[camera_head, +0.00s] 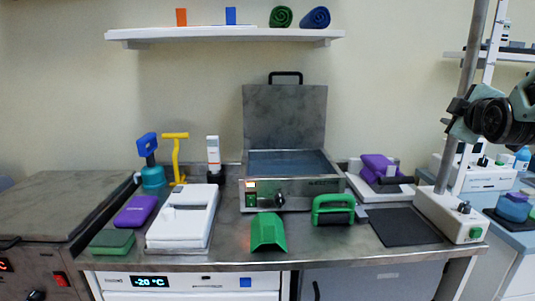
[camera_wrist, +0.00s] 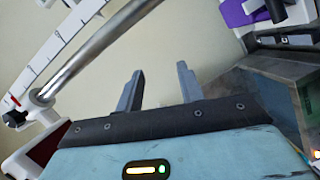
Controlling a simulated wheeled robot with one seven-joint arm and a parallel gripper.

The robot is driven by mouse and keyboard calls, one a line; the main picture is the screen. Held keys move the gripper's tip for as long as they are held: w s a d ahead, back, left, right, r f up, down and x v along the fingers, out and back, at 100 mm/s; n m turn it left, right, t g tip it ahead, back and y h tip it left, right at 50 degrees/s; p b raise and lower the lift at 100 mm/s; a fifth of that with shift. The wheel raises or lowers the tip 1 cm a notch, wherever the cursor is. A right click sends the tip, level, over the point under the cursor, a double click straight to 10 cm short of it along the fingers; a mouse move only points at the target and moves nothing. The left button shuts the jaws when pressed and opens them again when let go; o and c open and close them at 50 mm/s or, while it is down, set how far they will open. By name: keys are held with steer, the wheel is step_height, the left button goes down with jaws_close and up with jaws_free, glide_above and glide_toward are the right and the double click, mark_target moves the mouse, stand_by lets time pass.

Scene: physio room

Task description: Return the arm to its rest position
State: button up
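My arm (camera_head: 497,118) reaches in from the right edge of the head view, raised above the right end of the bench. My gripper (camera_head: 452,112) is at its left end, close to the metal pole (camera_head: 472,55); I cannot tell whether they touch. In the wrist view my gripper (camera_wrist: 160,75) has its two dark fingers apart, with only plain wall between them. It holds nothing. The pole (camera_wrist: 100,50) also shows there, left of the fingers.
The steel bench (camera_head: 340,248) carries an open-lidded metal bath (camera_head: 308,196), a green arched block (camera_head: 268,233), a green-handled tool (camera_head: 333,210), a white case (camera_head: 183,218) and a purple device (camera_head: 380,167). A wall shelf (camera_head: 225,34) hangs above. The air left of my gripper looks clear.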

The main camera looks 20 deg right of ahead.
steer(key=a+f+m+g+y, duration=0.4)
steer(key=a+f+g+y, duration=0.2)
steer(key=a+f, duration=0.95)
steer(key=s+a+f+m+g+y, duration=0.25)
steer(key=s+a+f+g, duration=0.25)
steer(key=s+a+f, duration=0.45)
steer(key=s+a+f+n+g+b, duration=0.15)
steer(key=s+a+f+b, duration=0.35)
steer(key=f+b, duration=0.6)
steer(key=s+a+f+n+g+b, duration=0.1)
steer(key=s+a+f+n+b, duration=0.25)
steer(key=a+f+b, duration=0.6)
steer(key=s+a+f+n+g+b, duration=0.1)
steer(key=s+a+f+b, duration=0.4)
steer(key=f+b, duration=0.75)
step_height(320, 180, up, 40)
steer(key=p, duration=3.7)
steer(key=shift+d, duration=0.15)
